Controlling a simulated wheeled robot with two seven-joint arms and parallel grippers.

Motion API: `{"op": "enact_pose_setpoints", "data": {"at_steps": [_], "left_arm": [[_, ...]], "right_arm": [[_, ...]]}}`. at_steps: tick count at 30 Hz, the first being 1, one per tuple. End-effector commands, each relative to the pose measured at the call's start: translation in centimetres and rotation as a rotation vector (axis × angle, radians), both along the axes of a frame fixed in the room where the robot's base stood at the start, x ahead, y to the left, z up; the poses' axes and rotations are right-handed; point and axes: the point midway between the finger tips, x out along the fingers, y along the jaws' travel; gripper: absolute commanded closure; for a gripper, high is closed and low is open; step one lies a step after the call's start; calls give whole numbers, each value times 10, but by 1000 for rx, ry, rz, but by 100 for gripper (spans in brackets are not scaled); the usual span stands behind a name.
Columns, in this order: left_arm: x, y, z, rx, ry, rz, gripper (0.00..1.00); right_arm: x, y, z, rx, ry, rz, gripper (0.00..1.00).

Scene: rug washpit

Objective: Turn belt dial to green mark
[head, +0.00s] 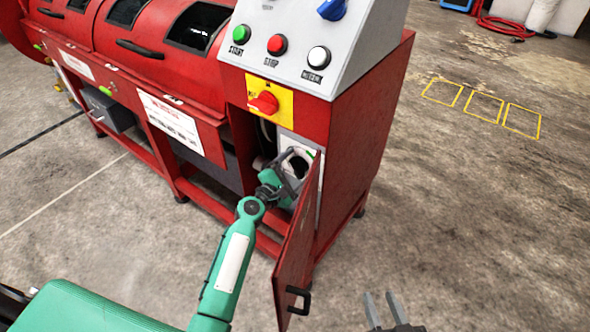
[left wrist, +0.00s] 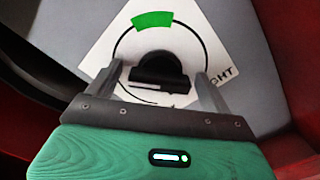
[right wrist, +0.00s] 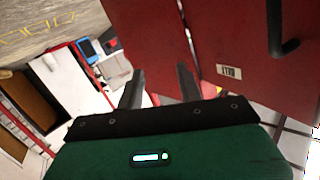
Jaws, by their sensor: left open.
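The belt dial (left wrist: 157,66) is a black knob on a white plate with a ring line, inside the red machine's open compartment. The green mark (left wrist: 152,19) is an arc at the top of the ring; the knob's bar looks roughly crosswise in the left wrist view. My left gripper (left wrist: 160,80) is open, with one finger on each side of the knob and gaps showing; I cannot tell whether it touches. In the head view my left gripper (head: 288,180) partly hides the dial plate (head: 311,157). My right gripper (right wrist: 160,85) is open and empty, away from the dial.
The red compartment door (head: 293,250) stands open just right of my left arm, with a black handle (head: 298,299). Above are a red knob on a yellow plate (head: 285,103) and a sloped button panel (head: 300,45). The concrete floor (head: 470,200) to the right is clear.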

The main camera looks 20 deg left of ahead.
Motion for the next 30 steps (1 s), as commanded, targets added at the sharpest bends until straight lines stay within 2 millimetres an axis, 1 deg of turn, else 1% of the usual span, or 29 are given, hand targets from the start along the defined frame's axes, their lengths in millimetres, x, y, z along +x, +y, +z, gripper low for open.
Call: {"op": "enact_pose_setpoints", "data": {"at_steps": [2, 3, 5, 9, 10, 20, 23, 30], "left_arm": [[0, 0, 0, 0, 0, 0, 16], [0, 0, 0, 0, 0, 0, 18], [0, 0, 0, 0, 0, 0, 30], [0, 0, 0, 0, 0, 0, 58], [0, 0, 0, 0, 0, 0, 61], [-1, 0, -1, 41, -15, -1, 61], [-1, 0, -1, 86, -32, -2, 61], [-1, -1, -2, 258, -93, -4, 61]], "right_arm": [[0, 0, 1, 0, 0, 0, 64], [0, 0, 1, 0, 0, 0, 64], [0, 0, 1, 0, 0, 0, 64], [1, 0, 0, -1, 1, 0, 64], [0, 0, 0, -1, 1, 0, 64], [2, -1, 2, 4, -21, -4, 64], [13, -5, 18, 19, -97, -19, 64], [26, -12, 49, 59, -258, -54, 64]]}}
